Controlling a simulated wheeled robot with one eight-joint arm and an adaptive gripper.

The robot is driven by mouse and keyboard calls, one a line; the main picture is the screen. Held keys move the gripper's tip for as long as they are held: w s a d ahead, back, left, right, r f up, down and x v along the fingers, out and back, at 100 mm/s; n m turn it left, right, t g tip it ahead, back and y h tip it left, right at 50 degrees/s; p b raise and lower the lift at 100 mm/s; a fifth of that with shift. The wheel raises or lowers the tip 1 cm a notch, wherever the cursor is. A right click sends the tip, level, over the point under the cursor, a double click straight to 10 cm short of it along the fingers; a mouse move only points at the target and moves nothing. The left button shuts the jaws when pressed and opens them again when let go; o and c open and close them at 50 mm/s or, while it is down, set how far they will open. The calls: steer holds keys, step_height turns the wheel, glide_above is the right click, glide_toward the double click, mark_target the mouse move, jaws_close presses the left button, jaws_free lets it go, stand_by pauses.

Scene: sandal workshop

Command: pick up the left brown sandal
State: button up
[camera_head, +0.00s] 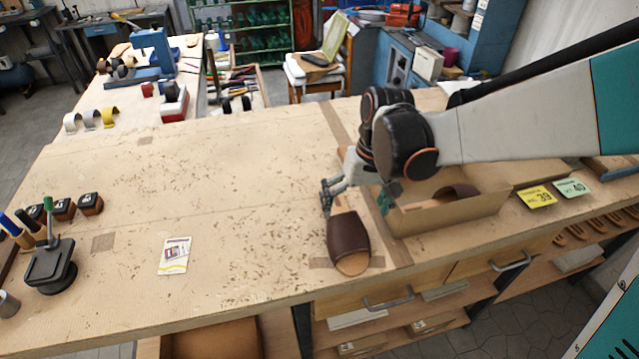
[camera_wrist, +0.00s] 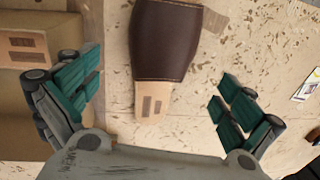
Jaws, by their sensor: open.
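A brown sandal (camera_head: 347,238) with a wide dark strap and a tan sole lies on the workbench, left of a cardboard box. My gripper (camera_head: 357,199) is above its far end in the head view. In the wrist view the sandal's dark strap (camera_wrist: 167,40) is at the top middle, with the end of its sole pointing at my palm. Another brown sandal (camera_head: 459,192) is partly visible inside the box.
The cardboard box (camera_head: 445,216) stands close to the right of the sandal; its side also shows at the left of the wrist view (camera_wrist: 28,75). A yellow card (camera_head: 536,197) and a green card (camera_head: 572,187) lie to its right. A printed card (camera_head: 175,256) lies left on mostly clear bench.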

mark_target(350, 221)
steer(key=shift+a+f+b, duration=0.2)
steer(key=shift+f+b, duration=0.25)
steer(key=shift+f, duration=0.85)
steer(key=shift+a+f+b, duration=0.2)
steer(key=shift+f+b, duration=0.2)
steer(key=shift+f, duration=0.85)
steer(key=shift+a+f+b, duration=0.2)
steer(key=shift+f+b, duration=0.25)
steer(key=shift+f, duration=0.85)
steer(key=shift+s+r, duration=0.1)
steer(key=c, duration=1.4)
